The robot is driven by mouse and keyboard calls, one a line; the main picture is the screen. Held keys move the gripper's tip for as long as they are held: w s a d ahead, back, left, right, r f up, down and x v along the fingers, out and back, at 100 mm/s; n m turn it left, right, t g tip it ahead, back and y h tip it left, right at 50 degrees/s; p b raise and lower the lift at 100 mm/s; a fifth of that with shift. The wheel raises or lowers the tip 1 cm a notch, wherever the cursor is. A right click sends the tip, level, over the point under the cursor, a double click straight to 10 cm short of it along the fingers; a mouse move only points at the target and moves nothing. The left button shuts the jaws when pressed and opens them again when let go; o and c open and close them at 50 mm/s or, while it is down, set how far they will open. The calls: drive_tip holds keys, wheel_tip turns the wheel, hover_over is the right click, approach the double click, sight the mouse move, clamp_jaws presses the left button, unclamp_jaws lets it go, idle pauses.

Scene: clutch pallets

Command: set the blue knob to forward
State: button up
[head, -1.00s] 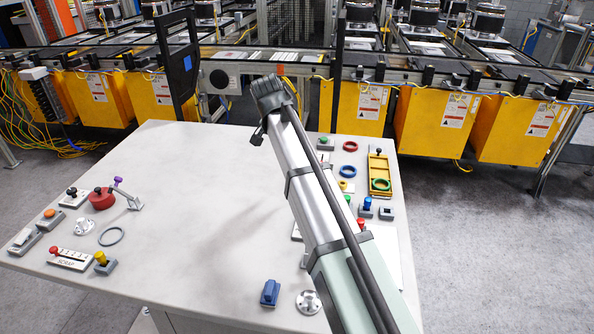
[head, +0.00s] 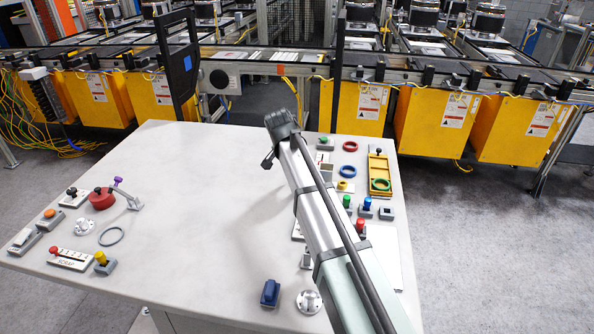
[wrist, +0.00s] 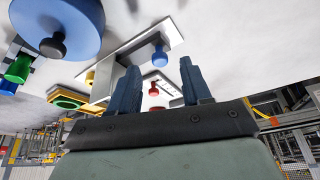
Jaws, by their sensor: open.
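In the head view a blue-topped knob (head: 367,203) stands on a small base at the right side of the table, beside a green knob (head: 346,201) and a red knob (head: 360,224). In the wrist view a round blue knob (wrist: 160,57) sits on a pale plate, between and beyond my gripper's fingertips. I cannot tell whether these are the same knob. My gripper (wrist: 160,67) is open, its two dark fingers apart with nothing held.
A large blue disc with a dark handle (wrist: 57,30) is close at the upper left in the wrist view. A red ball knob (wrist: 153,91) shows between the fingers. A yellow tray (head: 378,166) and a blue block (head: 270,292) are on the table. The table's middle is clear.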

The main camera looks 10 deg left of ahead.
drive_tip(key=shift+x, duration=1.3)
drive_tip(key=shift+c, duration=0.3)
clamp_jaws()
